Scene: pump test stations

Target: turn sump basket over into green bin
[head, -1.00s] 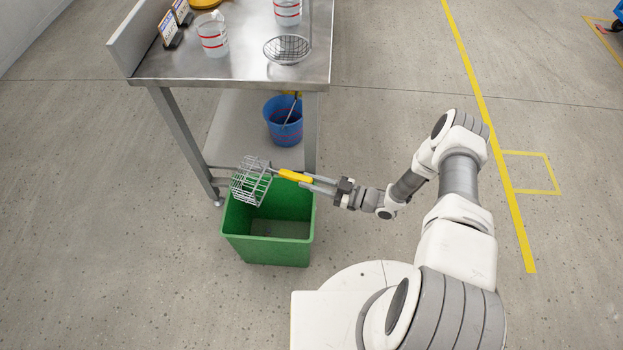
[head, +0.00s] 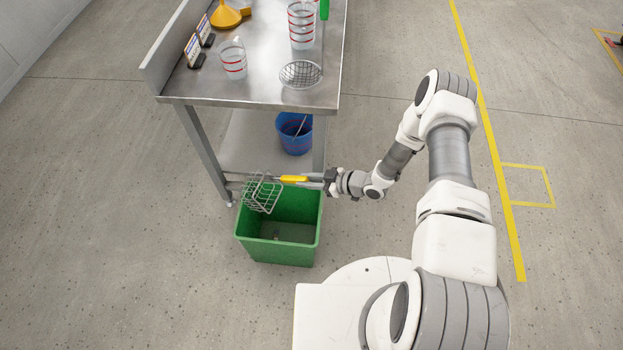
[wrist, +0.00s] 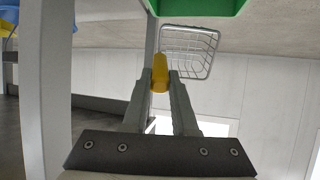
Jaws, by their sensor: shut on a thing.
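The sump basket (head: 263,196) is a wire cage with a yellow handle (head: 293,179). My gripper (head: 316,180) is shut on the yellow handle, to the right of the basket. The basket is over the back left part of the green bin (head: 277,252), tilted, and I see no contents in it. In the wrist view the fingers (wrist: 160,82) close on the handle, with the wire basket (wrist: 190,50) beyond and the green bin (wrist: 205,6) at the top edge.
A steel bench (head: 262,91) stands behind the bin, holding a round wire strainer (head: 300,74), jugs (head: 233,62) and an orange funnel (head: 226,16). A blue bucket (head: 294,136) sits on its lower shelf. The bench leg (head: 204,150) is close behind the bin. Floor to the right is clear.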

